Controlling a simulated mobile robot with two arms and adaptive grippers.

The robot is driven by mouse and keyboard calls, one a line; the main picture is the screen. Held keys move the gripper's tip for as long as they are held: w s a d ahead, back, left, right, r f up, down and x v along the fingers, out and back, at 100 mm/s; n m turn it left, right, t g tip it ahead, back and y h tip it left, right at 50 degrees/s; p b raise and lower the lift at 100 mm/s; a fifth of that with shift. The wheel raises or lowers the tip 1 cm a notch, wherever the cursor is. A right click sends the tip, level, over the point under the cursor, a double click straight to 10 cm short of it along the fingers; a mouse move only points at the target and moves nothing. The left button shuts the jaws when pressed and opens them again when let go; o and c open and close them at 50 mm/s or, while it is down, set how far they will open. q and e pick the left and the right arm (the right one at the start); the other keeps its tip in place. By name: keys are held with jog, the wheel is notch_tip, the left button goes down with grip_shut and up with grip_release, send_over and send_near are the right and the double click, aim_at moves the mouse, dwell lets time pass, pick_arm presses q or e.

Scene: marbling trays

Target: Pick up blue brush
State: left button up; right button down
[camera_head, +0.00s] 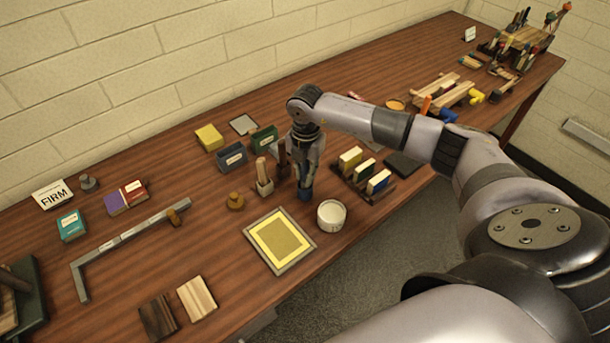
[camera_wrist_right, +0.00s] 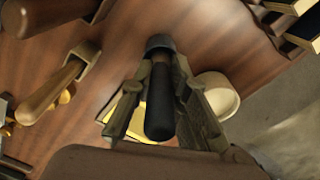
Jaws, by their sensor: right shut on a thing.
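My right gripper (camera_head: 305,184) points down over the table, just behind the yellow screen frame and left of the white tub. I cannot tell whether the brush touches the table. My left gripper is not in view.
The white tub (camera_head: 331,216) and the yellow screen frame (camera_head: 280,242) are close to the gripper. A rack of blocks (camera_head: 364,176) stands right.

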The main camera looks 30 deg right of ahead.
notch_tip(320, 180, up, 19)
jog(key=b, duration=0.4)
jog(key=shift+r, duration=0.15)
dwell(0.3)
